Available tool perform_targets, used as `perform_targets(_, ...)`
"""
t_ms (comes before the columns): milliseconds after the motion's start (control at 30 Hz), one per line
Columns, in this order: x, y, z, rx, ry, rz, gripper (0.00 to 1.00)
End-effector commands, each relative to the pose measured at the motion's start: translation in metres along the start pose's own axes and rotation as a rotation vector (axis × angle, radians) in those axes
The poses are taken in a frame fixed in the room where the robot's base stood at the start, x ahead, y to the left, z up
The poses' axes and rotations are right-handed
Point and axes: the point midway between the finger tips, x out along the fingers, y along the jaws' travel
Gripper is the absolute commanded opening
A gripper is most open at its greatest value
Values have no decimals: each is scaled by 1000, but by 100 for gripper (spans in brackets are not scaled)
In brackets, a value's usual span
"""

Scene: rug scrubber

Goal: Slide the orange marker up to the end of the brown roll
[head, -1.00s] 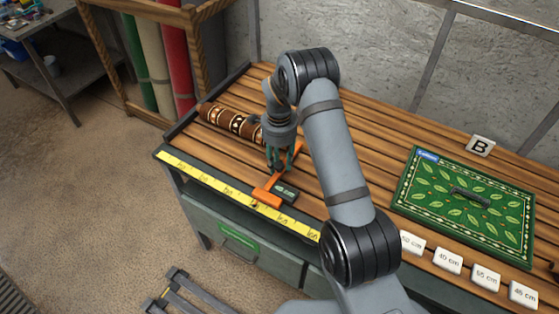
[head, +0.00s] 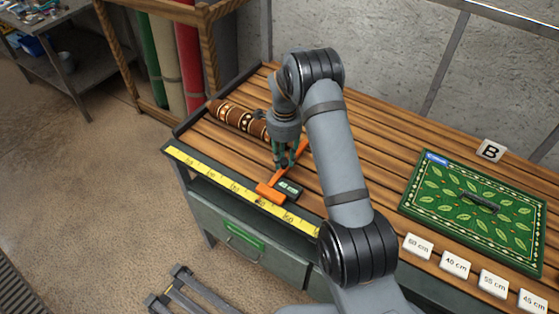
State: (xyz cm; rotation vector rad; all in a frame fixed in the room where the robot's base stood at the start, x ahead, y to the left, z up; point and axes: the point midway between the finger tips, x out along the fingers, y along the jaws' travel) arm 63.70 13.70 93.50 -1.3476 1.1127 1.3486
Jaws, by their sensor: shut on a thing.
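The orange marker (head: 270,192) is a long T-shaped bar lying across the slatted bench top, with its near foot at the yellow measuring tape (head: 208,178). A small dark block with a label is beside that foot. My gripper (head: 284,164) points down and is shut on the marker's bar. The brown patterned roll (head: 238,119) lies to the left, along the slats. My gripper and wrist hide its right end, so I cannot tell whether the marker touches it.
A green leaf-patterned panel (head: 475,205) with a handle lies on the right, near a "B" card (head: 491,150). Several white length cards (head: 455,264) lie along the front edge. A rack with upright rolls (head: 187,55) stands behind left. Bare slats lie between arm and panel.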

Motion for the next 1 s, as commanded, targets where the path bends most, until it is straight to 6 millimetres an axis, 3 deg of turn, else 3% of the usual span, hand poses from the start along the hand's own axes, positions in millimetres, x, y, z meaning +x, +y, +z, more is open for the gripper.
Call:
perform_targets(33,-1,0,1,-1,-1,-1,7)
perform_targets(67,-1,0,1,-1,-1,-1,28)
perform_targets(333,0,0,1,-1,0,-1,44)
perform_targets(733,-8,-1,1,0,0,-3,45)
perform_targets(1000,-59,-2,1,1,-1,-7,45)
